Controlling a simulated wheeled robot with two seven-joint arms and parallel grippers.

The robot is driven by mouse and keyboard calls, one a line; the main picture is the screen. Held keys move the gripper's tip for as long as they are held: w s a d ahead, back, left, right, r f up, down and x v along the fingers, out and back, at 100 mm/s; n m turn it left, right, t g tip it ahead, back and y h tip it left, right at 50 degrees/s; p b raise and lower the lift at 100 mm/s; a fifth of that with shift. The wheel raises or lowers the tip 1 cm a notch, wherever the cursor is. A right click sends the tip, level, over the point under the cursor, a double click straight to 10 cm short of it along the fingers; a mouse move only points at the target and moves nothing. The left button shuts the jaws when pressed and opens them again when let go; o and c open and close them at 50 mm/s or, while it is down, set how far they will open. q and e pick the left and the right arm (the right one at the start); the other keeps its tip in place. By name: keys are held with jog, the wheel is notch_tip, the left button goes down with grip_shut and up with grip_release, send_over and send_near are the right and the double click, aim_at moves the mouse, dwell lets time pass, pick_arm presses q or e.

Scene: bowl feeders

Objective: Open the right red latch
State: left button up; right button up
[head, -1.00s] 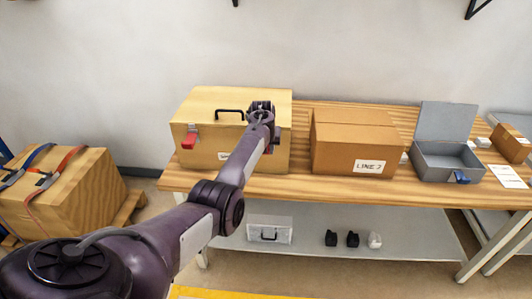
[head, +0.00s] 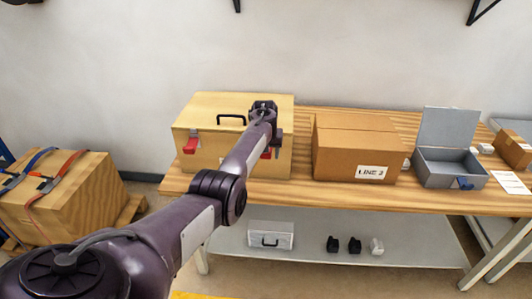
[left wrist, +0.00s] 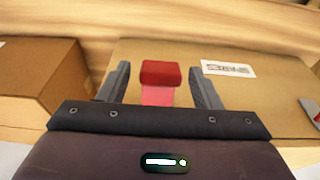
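The pale wooden box (head: 225,106) stands closed on the bench, with a black handle on its lid. Its left red latch (head: 190,146) shows on the front. The right red latch (head: 266,154) is partly covered by my left arm in the head view. In the left wrist view the right red latch (left wrist: 160,74) lies between the two fingers of my left gripper (left wrist: 159,80). The fingers are open, with a gap on each side of the latch. In the head view my arm largely hides this gripper. My right gripper is not in view.
A cardboard box (head: 352,143) stands close to the right of the wooden box. A grey open case (head: 450,170) is farther right. The bench front edge (head: 330,190) runs below, with a grey shelf (head: 330,235) under it. A strapped crate (head: 75,195) stands at left.

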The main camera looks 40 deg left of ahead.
pick_arm(q)
jog(key=a+v, duration=0.1)
jog(key=v, duration=0.6)
jog(key=shift+d+r+b, duration=0.4)
jog(key=shift+d+b, duration=0.05)
jog(key=shift+d, duration=0.1)
